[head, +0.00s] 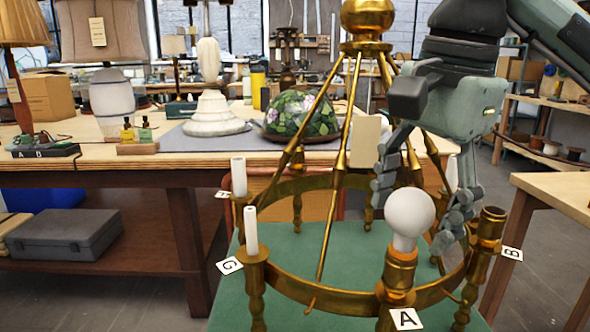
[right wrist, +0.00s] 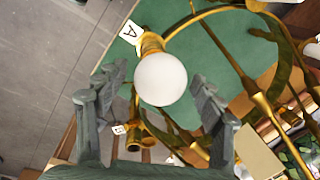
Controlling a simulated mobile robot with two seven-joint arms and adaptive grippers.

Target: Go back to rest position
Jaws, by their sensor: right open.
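My right gripper (head: 418,205) is open above the near right part of a brass ring chandelier (head: 345,289). A white round bulb (head: 409,213) sits upright in the socket tagged A (head: 405,319). In the head view the gripper's fingers are behind and to either side of the bulb. In the right wrist view the bulb (right wrist: 161,79) shows beyond and between the spread fingers (right wrist: 155,95); I cannot tell whether they touch it. The socket tagged B (head: 492,222) has no bulb in it. My left gripper is not in view.
The chandelier stands on a green surface (head: 300,262). Behind it a wooden workbench (head: 110,165) holds lamps, a stained-glass shade (head: 302,116) and small bottles. A grey case (head: 64,235) lies on the lower shelf. Another table (head: 560,190) stands at right.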

